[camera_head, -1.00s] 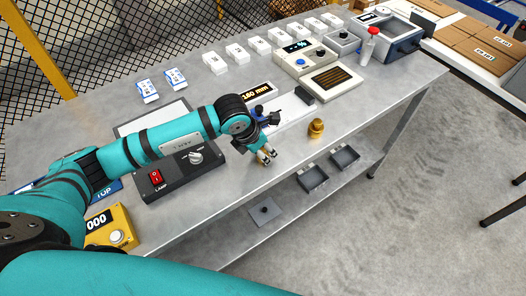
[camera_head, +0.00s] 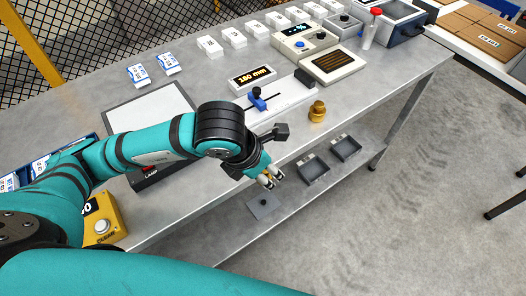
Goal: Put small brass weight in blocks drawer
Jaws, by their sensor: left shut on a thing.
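My left gripper (camera_head: 271,179) points down just past the table's front edge, above the lower shelf. It is shut on a small brass-coloured thing, the small brass weight, which the fingertips mostly hide. A larger brass weight (camera_head: 317,111) stands upright on the table to the right of the gripper. My right gripper is out of view.
A flat grey plate with a knob (camera_head: 264,206) lies below the gripper. A display reading 180 mm (camera_head: 252,77) and a slide gauge (camera_head: 262,101) are behind my arm. The yellow box (camera_head: 104,222) stands at front left. Floor to the right is clear.

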